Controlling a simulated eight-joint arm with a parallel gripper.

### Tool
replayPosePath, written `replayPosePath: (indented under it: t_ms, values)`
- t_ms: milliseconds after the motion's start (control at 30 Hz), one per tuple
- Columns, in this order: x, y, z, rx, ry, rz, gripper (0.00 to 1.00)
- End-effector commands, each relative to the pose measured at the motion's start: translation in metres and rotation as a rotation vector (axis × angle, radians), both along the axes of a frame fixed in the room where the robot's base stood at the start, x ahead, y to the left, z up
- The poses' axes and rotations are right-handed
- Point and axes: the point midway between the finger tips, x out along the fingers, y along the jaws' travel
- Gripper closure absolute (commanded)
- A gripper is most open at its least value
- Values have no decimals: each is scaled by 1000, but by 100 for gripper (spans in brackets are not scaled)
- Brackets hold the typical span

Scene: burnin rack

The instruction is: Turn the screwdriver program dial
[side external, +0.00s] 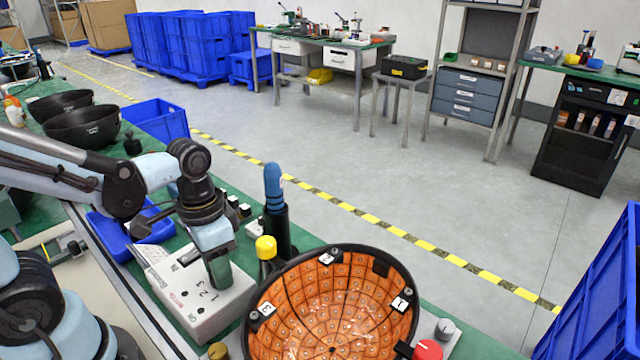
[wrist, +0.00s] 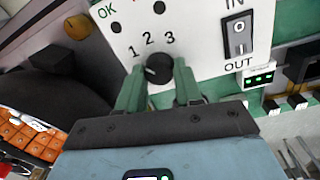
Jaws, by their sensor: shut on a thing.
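The program dial (wrist: 158,70) is a round black knob on a white panel, under the printed numbers 1, 2 and 3. In the wrist view my gripper (wrist: 158,78) has a green finger on each side of the dial and is shut on it. The dial's pointer mark is too small to read surely. In the side external view my gripper (side external: 218,275) reaches down onto the white control box (side external: 185,310), and its fingers hide the dial there. The box face also shows an IN/OUT rocker switch (wrist: 238,38) and the word OK.
An orange-lined bowl (side external: 330,310) stands right of the box. A blue-handled screwdriver (side external: 273,185) stands upright in a black holder behind it, near a yellow-capped post (side external: 266,247). A blue tray (side external: 130,235) lies behind the box. A red knob (side external: 428,350) is at the front right.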

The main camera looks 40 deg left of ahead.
Motion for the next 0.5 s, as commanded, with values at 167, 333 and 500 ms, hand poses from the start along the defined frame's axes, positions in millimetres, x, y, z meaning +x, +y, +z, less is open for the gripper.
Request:
replayPosePath:
  t_ms: [167,333,500]
  values:
    - [0,0,0,-2,1,-26,96]
    - [0,-1,0,-2,1,-99,96]
    - [0,-1,0,-2,1,-225,96]
